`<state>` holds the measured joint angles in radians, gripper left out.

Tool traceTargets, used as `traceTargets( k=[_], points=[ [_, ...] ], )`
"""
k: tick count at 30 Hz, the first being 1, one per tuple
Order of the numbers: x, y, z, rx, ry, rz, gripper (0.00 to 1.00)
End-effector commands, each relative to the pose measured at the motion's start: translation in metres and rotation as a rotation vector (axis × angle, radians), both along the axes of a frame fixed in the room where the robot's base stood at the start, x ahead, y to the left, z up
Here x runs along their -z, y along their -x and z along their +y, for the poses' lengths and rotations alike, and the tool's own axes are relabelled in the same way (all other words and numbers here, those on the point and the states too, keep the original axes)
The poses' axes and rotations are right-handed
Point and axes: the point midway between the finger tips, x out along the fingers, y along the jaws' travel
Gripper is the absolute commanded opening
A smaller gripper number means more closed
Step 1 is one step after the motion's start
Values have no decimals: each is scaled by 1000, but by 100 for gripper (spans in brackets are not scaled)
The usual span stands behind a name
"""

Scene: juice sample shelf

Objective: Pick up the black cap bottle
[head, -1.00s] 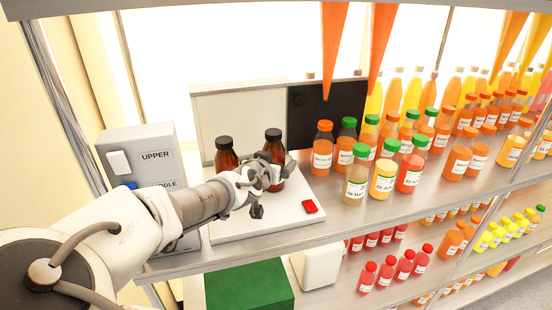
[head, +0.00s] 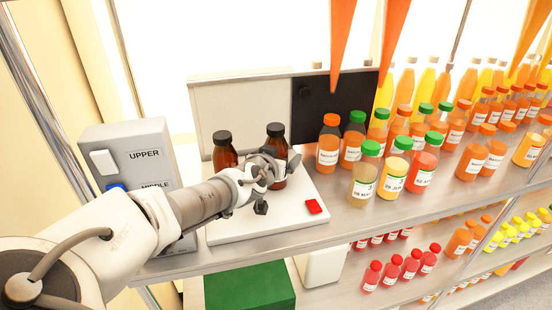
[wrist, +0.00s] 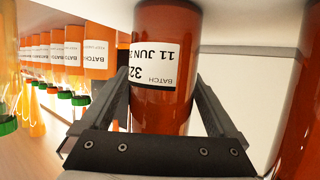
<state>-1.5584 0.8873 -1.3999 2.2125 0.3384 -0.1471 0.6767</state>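Two brown bottles with black caps stand on the white platform (head: 225,228). The left bottle (head: 224,155) stands apart from my gripper. The right bottle (head: 277,146) stands upright behind my gripper (head: 277,184), which partly hides its lower body. In the wrist view, upside down, this bottle (wrist: 165,40) with a white batch label (wrist: 155,64) is between my two dark fingers (wrist: 162,88). The fingers are spread wide, one on each side, and look open. Whether either finger touches the glass is unclear.
Several juice bottles, including a green-capped one (head: 366,172), stand right of the platform. A grey box with labelled buttons (head: 128,160) is at the left. A white and black panel (head: 240,110) stands behind. A red button (head: 314,206) is on the platform.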

Motion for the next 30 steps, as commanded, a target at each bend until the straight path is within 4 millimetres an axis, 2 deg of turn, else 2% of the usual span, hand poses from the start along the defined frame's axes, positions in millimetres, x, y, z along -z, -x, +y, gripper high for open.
traceTargets(
  k=[1,2,15,30],
  points=[
    [0,0,0,0,0,0,84],
    [0,0,0,0,0,0,78],
    [0,0,0,0,0,0,0],
    [-6,-4,-1,-1,-1,-1,0]
  ],
)
